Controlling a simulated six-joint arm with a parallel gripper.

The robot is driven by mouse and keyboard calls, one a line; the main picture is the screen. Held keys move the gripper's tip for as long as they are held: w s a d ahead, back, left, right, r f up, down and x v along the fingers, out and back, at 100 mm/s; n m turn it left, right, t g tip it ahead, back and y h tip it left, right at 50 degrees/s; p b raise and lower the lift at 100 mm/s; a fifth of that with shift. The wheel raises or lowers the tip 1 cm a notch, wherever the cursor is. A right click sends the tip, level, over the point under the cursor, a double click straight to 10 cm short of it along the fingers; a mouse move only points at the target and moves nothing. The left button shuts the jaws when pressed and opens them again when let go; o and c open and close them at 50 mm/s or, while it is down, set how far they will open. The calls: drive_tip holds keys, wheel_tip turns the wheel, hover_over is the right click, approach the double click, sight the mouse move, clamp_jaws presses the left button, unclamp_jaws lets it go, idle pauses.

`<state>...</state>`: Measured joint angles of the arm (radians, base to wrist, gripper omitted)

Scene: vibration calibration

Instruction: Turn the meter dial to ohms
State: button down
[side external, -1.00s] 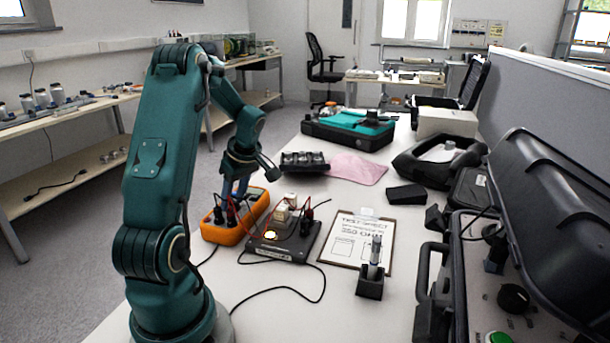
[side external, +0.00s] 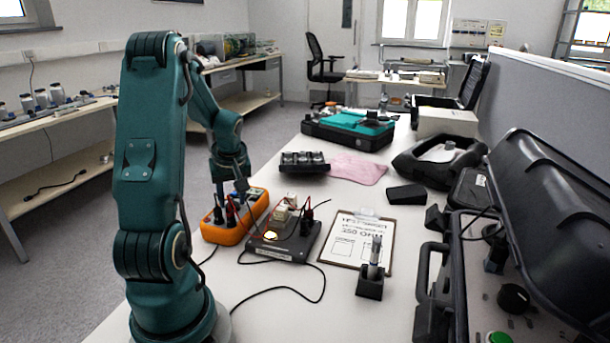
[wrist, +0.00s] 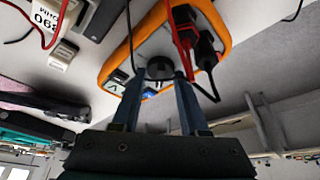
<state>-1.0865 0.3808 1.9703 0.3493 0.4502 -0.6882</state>
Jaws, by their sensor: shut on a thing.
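The orange multimeter (side external: 224,236) lies on the bench beside my arm, with red and black leads plugged into it. The wrist view shows its orange rim (wrist: 219,28) and its round dark dial (wrist: 160,68). My gripper (wrist: 159,77) has one finger on each side of the dial and is shut on it. In the side view my gripper (side external: 238,197) reaches down over the meter, and the dial is hidden there. The dial's marking and the meter's readout cannot be read.
A dark test board (side external: 283,243) with leads stands right next to the meter. A clipboard with a test sheet (side external: 357,240) and a small black stand (side external: 370,284) lie further right. An open black case (side external: 455,240) fills the right edge. A loose cable (side external: 290,289) crosses the front bench.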

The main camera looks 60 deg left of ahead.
idle(0.3)
drive_tip(key=shift+c, duration=2.1)
unclamp_jaws()
drive_tip(key=shift+v, duration=2.6)
